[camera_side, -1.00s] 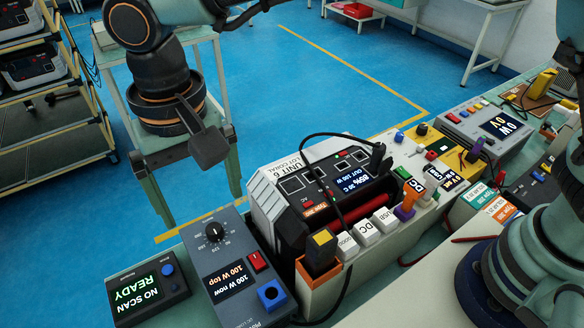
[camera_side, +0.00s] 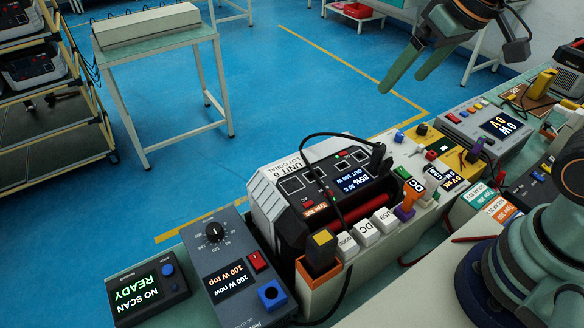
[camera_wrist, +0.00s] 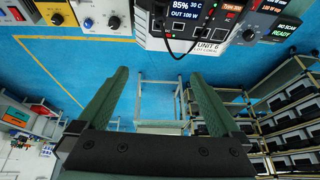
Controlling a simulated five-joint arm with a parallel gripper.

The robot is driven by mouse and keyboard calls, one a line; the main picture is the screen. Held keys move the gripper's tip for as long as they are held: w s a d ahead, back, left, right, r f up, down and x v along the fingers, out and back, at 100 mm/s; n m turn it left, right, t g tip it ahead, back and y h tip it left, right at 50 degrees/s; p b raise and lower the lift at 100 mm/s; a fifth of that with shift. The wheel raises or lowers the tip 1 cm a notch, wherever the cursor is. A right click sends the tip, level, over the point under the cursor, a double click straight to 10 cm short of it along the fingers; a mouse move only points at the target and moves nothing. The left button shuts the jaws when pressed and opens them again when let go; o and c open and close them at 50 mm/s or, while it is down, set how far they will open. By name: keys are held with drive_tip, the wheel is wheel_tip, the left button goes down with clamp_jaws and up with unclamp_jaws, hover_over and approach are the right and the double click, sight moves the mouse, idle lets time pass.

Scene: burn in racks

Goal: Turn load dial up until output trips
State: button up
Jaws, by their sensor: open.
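The load box (camera_side: 205,262) stands at the left of the bench in the side view. Its black load dial (camera_side: 215,232) has a white pointer mark. Its screen (camera_side: 232,282) reads 100 W now and 100 W top, beside a red switch (camera_side: 257,261). Unit 6 (camera_side: 285,190) stands to its right; its display (camera_side: 356,178) reads 85%, 30 C, OUT 100 W. My gripper (camera_side: 403,82) is at the upper right, far from the dial. The wrist view shows its two green fingers (camera_wrist: 158,76) spread, with nothing between them.
A scan box (camera_side: 147,293) reading NO SCAN READY stands left of the load box. Label blocks (camera_side: 365,233) and a dark holder (camera_side: 320,262) stand in front of the unit. A black cable arches over the unit. Shelving (camera_side: 40,125) is at the left; blue floor is open behind.

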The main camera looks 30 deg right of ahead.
drive_tip(key=d, duration=0.1)
drive_tip(key=s+d+f, duration=0.1)
drive_tip(key=shift+s+d+t+h, duration=0.3)
drive_tip(key=shift+d, duration=0.15)
drive_tip(key=c, duration=0.4)
drive_tip(key=w+a+r+n+g, duration=0.2)
drive_tip(key=w+a+n, duration=0.4)
drive_tip(key=w+a, duration=0.2)
drive_tip(key=n+g, duration=0.4)
drive_tip(key=n, duration=1.1)
hover_over(213, 229)
wheel_tip(213, 229, down, 19)
wheel_tip(213, 229, down, 11)
drive_tip(key=shift+f, duration=0.15)
